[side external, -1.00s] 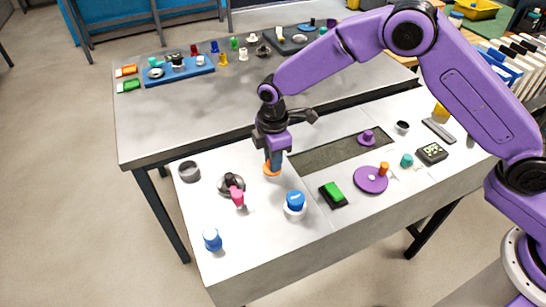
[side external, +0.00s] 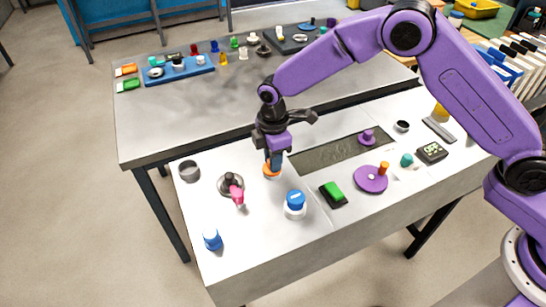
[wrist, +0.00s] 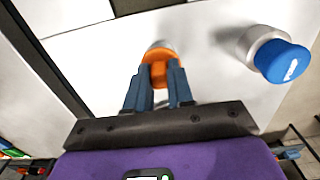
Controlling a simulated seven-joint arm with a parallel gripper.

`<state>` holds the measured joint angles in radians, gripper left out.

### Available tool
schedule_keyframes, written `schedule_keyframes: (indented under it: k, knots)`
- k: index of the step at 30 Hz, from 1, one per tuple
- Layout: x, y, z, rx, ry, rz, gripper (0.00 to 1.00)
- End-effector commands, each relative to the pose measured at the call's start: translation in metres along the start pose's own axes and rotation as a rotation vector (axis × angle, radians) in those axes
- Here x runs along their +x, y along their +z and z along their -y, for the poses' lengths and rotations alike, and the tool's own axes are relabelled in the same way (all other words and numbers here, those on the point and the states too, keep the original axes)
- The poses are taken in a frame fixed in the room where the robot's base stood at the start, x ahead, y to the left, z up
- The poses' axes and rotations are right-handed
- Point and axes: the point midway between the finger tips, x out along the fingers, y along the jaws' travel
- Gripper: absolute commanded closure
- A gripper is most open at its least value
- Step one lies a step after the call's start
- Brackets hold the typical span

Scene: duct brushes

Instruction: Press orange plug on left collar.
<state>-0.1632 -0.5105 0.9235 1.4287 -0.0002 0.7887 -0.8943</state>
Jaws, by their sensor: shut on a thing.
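The orange plug (side external: 271,171) is between the fingers of my gripper (side external: 273,160), low over the white bench top. In the wrist view the orange plug (wrist: 160,58) sits between the two blue-grey fingertips of my gripper (wrist: 158,76), which are shut on it. A pale rounded rim (wrist: 158,45), which looks like a collar, shows just past the plug. The plug hides most of it, and I cannot tell how far the plug is seated. A second, white collar (side external: 294,211) with a blue cap (side external: 295,197) stands apart to the right; its blue cap (wrist: 282,61) also shows in the wrist view.
A green-topped block (side external: 333,193) and a purple disc (side external: 366,182) lie to the right. A dark recessed strip (side external: 325,155) runs behind them.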

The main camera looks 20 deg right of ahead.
Motion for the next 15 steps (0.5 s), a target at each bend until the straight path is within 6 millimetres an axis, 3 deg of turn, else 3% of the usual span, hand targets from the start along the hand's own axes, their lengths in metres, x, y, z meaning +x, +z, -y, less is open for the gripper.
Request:
schedule_keyframes:
  k: [14,15]
  knots:
    - [0.0003,-0.0001,0.0000,0.000,0.000,0.000,1.00]
    - [0.0003,0.0000,0.0000,0.000,0.000,0.000,0.65]
